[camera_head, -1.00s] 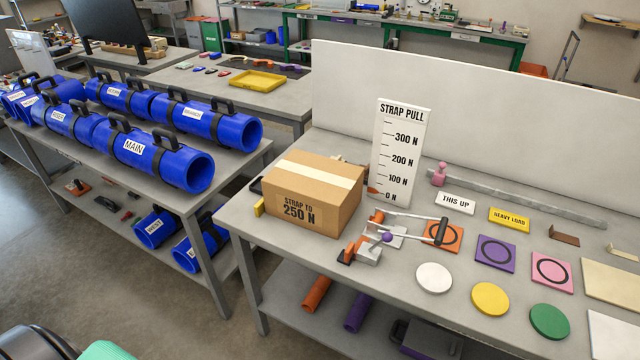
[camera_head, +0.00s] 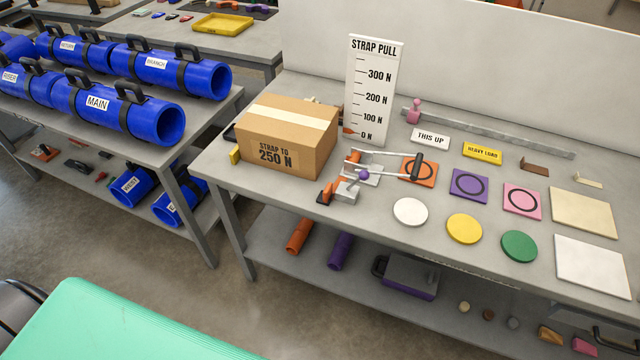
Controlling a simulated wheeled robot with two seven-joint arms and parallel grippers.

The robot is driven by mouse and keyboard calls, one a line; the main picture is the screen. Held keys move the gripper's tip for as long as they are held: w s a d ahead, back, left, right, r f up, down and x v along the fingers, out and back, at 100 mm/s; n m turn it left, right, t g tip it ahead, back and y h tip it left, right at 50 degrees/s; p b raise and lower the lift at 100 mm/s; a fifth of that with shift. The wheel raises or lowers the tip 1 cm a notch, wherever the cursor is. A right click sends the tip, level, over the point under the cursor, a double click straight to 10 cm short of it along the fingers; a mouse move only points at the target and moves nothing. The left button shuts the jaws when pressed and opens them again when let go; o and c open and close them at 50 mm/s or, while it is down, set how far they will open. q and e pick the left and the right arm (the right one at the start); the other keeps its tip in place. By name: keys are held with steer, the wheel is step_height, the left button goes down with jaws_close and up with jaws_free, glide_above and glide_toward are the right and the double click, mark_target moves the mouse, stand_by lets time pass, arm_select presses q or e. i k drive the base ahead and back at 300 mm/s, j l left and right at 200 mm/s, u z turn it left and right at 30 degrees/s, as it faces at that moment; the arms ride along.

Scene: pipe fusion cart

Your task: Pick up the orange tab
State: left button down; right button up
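Several orange pieces show, and I cannot tell which is the orange tab. An orange square tile with a black ring (camera_head: 426,181) lies on the right-hand bench, partly under a black-handled metal tool (camera_head: 390,170). A small orange piece (camera_head: 327,191) stands at the bench's front edge beside a grey block with a purple ball (camera_head: 363,175). A small orange pointer (camera_head: 348,131) sits at the 0 N mark of the white STRAP PULL board (camera_head: 374,90). Neither of my grippers is in view.
A cardboard box (camera_head: 289,153) stands left of the tool. Purple (camera_head: 469,185) and pink (camera_head: 522,200) ring tiles lie right, with white (camera_head: 410,211), yellow (camera_head: 464,228) and green (camera_head: 519,246) discs in front. Blue pipes (camera_head: 130,108) fill the left bench. A teal surface (camera_head: 130,325) covers the lower left.

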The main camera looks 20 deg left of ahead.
mark_target(323, 198)
steer(key=i+l+u, duration=0.15)
steer(key=l+u, duration=0.15)
steer(key=l, duration=0.5)
steer(key=i+l+u, duration=0.1)
steer(key=l+u, duration=0.2)
steer(key=l, duration=0.55)
